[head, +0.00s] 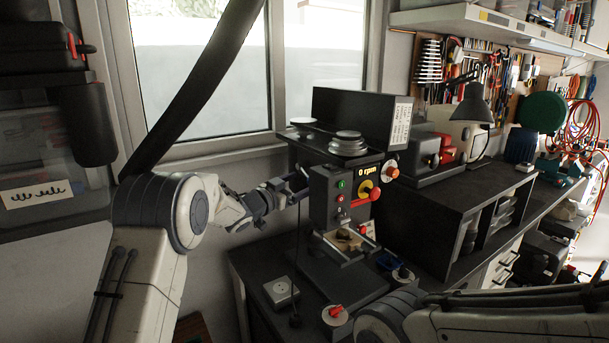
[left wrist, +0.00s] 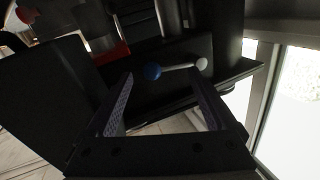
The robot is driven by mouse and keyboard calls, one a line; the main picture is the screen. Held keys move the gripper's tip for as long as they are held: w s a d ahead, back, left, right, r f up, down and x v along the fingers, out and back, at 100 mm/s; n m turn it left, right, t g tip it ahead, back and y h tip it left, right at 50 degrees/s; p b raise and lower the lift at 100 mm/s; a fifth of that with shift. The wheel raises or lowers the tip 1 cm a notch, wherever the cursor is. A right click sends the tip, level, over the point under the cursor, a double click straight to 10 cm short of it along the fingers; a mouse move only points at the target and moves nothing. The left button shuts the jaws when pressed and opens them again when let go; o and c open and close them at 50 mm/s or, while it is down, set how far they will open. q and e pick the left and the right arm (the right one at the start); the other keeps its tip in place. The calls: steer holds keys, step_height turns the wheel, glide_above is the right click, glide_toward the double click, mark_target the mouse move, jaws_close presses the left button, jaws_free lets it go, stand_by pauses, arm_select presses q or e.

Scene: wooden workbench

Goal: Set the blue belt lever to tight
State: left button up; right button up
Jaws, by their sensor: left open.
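The blue belt lever (left wrist: 153,71) shows in the left wrist view as a blue ball on a pale rod, which runs right to a light round pivot on a dark machine face. In the head view I cannot make the lever out; my gripper and the machine's side are in the way. The drill press (head: 325,195) stands on the bench with a display reading 0 rpm. My left gripper (head: 293,187) is at the machine's left side. In the left wrist view its open fingers (left wrist: 162,84) point toward the lever, with the ball between their directions; contact is not visible. My right gripper is out of view.
Pulleys (head: 348,143) sit on top of the press beside a raised dark cover (head: 362,117). A window (head: 200,70) is behind the left arm. A black shelf unit (head: 430,220) stands to the right.

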arm_select(q)
steer(key=shift+x, duration=1)
jaws_close()
